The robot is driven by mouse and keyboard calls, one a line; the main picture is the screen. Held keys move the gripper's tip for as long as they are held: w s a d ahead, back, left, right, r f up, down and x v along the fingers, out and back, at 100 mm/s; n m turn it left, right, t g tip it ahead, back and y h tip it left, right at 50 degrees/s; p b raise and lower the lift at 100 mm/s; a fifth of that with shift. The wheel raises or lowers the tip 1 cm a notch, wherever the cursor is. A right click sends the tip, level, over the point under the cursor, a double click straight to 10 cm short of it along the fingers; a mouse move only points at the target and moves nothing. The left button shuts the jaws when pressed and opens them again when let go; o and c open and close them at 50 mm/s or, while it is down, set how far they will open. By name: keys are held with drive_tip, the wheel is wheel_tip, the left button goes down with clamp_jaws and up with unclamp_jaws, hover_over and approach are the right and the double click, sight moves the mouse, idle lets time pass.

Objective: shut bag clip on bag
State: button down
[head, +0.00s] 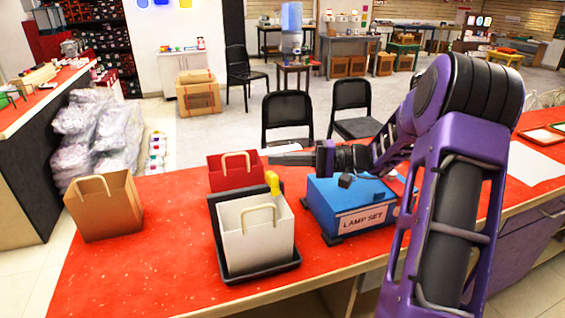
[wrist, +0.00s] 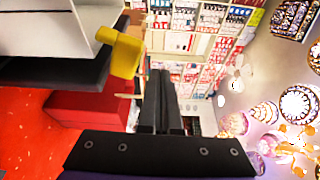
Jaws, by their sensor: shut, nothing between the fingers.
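A white paper bag (head: 256,238) with a looped handle stands upright in a black tray-like stand (head: 262,272) on the red counter. A yellow clip (head: 272,182) sticks up at the bag's top right corner. In the wrist view the yellow clip (wrist: 125,55) juts out beside the white bag (wrist: 45,28). I cannot tell whether its jaws are closed on the bag. My gripper (head: 275,158) is shut and empty, above and behind the clip, pointing left. In the wrist view my gripper's fingers (wrist: 161,95) lie together, apart from the clip.
A red bag (head: 231,172) stands behind the white bag, close below my gripper. A brown bag (head: 105,205) stands at the left. A blue "LAMP SET" box (head: 345,203) is at the right, under my arm. The counter between the brown and white bags is clear.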

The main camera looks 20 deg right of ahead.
drive_tip(key=r, duration=0.1)
drive_tip(key=r+p, duration=0.1)
drive_tip(key=shift+w+r, duration=0.3)
drive_tip(key=shift+r, duration=0.05)
drive_tip(key=d+f, duration=0.3)
drive_tip(key=d, duration=0.6)
drive_tip(key=shift+s+d+f, duration=0.25)
drive_tip(key=shift+s, duration=0.2)
